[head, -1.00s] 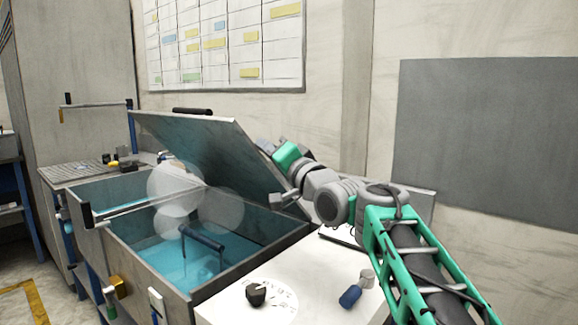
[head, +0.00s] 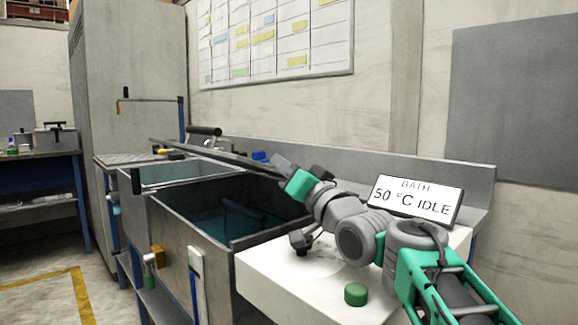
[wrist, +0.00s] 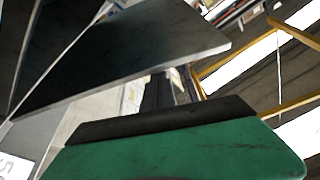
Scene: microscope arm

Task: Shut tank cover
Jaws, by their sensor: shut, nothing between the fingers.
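The tank (head: 175,222) is a grey metal basin with dark bluish water and a dark rod inside. Its cover (head: 230,156) is a thin grey plate seen almost edge-on in the head view. It slants above the tank, its left end raised, and the basin shows below it. A black handle (head: 204,131) stands on its upper side. My gripper (head: 279,163) is shut and empty at the right part of the cover; I cannot tell whether they touch. In the wrist view a dark plate, apparently the cover (wrist: 125,55), lies beyond the green part of my gripper.
A white counter with a black knob (head: 301,240) and a green button (head: 356,293) lies right of the tank. A second basin (head: 185,172) is at the left. Free floor lies further left.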

